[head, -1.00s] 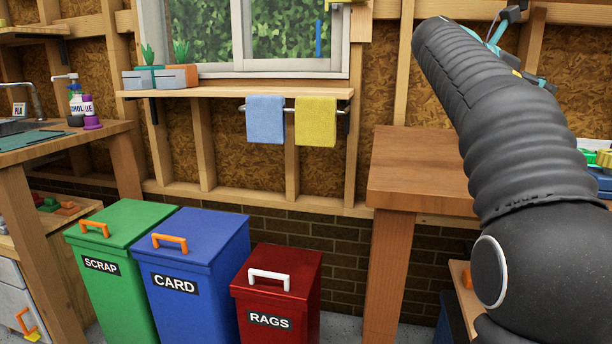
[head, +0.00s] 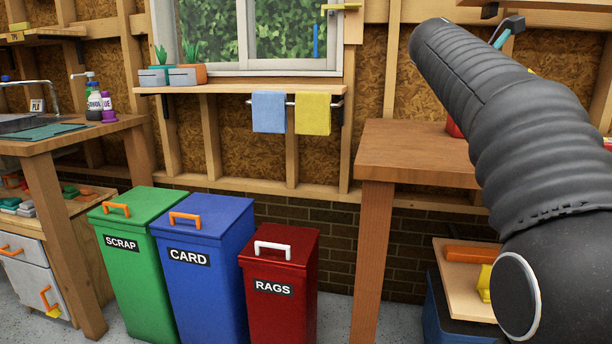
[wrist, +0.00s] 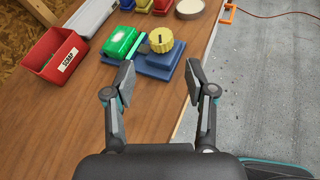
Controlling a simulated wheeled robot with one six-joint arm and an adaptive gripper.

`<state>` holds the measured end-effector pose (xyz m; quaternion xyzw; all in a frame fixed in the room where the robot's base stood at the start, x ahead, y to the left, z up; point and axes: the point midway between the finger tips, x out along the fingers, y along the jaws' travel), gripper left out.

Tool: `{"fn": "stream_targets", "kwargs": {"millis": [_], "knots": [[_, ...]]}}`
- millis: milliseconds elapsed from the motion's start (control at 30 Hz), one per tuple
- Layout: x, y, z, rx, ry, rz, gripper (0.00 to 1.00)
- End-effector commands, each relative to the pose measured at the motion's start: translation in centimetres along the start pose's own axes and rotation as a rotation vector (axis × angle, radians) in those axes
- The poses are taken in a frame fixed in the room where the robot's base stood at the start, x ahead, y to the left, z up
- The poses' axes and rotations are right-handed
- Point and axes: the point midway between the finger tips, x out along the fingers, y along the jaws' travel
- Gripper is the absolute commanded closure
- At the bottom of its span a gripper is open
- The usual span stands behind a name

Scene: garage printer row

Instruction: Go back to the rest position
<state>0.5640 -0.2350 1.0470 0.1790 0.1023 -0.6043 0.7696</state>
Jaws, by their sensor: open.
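My gripper (wrist: 160,84) is open in the wrist view, its two fingers spread wide with nothing between the pads. It hangs over the edge of a wooden bench (wrist: 75,135). A blue piece with a round yellow knob (wrist: 161,40) and a green block (wrist: 119,42) lie on the bench just beyond the fingertips. I cannot tell the gap between them and the fingers. In the head view my dark arm rises on the right, and my gripper's jaws are hidden behind it.
A red labelled bin (wrist: 53,54) stands on the bench at left. In the head view, the green SCRAP bin (head: 138,265), blue CARD bin (head: 205,285) and red RAGS bin (head: 279,310) stand below the window shelf (head: 220,89). Grey floor (wrist: 262,90) is open beside the bench.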

Motion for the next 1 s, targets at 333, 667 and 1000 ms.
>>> {"fn": "stream_targets", "kwargs": {"millis": [333,667,1000], "knots": [[-2.0,-3.3,-6.2,0.288,0.204,0.067,0.45],[-6.9,-11.5,-19.6,0.859,0.615,-0.025,0.45],[-12.2,-22.0,-34.7,1.476,0.966,-0.450,0.45]]}}
